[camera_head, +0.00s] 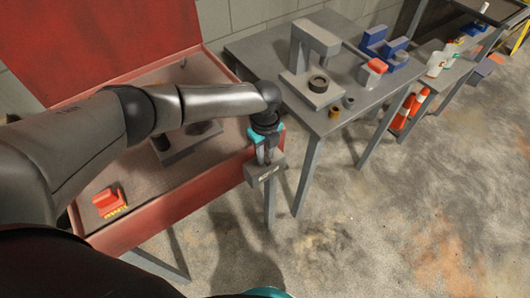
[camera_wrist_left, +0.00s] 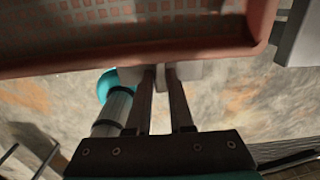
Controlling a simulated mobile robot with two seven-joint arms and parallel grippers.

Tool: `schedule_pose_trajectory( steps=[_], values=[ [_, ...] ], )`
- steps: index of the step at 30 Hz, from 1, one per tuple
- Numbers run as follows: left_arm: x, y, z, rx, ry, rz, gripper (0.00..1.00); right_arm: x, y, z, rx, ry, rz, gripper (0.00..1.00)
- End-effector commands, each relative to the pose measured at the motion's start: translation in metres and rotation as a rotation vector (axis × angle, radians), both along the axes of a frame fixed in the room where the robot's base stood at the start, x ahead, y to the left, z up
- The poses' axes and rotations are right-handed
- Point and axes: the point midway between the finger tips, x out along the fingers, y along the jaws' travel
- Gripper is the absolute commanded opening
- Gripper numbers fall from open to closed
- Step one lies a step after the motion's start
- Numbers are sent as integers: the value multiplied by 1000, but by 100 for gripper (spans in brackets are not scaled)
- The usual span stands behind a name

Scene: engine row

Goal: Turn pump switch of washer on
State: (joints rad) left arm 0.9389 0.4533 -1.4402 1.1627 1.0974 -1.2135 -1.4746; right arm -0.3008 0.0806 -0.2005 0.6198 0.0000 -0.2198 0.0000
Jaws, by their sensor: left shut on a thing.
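The washer (camera_head: 228,168) is a red open-lidded box with a grey basin, at the left of the head view. A small grey switch box (camera_head: 262,177) is on its front right corner. My left gripper (camera_head: 265,157) reaches down over the washer to this box. In the left wrist view the gripper's two fingers (camera_wrist_left: 162,74) are close together at a pale grey part below the red rim (camera_wrist_left: 215,50). The gripper is shut on the pump switch, which the fingers mostly hide. The switch's setting cannot be read. My right gripper is not in view.
A red brush (camera_head: 108,201) lies in the basin, with grey parts (camera_head: 185,143) partly behind my arm. A grey workbench (camera_head: 335,122) to the right holds a grey bracket (camera_head: 312,45) and blue pieces (camera_head: 385,47). Orange cones (camera_head: 402,112) stand beyond. The front floor is clear.

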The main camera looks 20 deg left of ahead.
Motion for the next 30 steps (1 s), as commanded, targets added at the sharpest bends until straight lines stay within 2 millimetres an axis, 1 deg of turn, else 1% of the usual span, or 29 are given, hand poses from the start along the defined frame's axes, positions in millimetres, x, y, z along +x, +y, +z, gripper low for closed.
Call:
schedule_pose_trajectory(
  steps=[1, 2, 14, 20, 26, 30],
  values=[
    [0, 0, 0, 1, 1, 0, 3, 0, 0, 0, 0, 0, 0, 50],
    [0, 0, 0, 1, 1, 0, 0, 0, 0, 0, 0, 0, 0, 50],
    [0, 1, 0, 1, 0, 2, 0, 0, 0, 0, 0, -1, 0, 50],
    [0, 1, 1, 0, 2, 33, 0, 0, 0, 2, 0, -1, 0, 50],
    [0, 0, 1, 1, 3, 135, 0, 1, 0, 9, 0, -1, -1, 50],
    [0, 0, 2, 1, 3, 246, 0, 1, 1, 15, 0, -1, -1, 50]
  ],
)
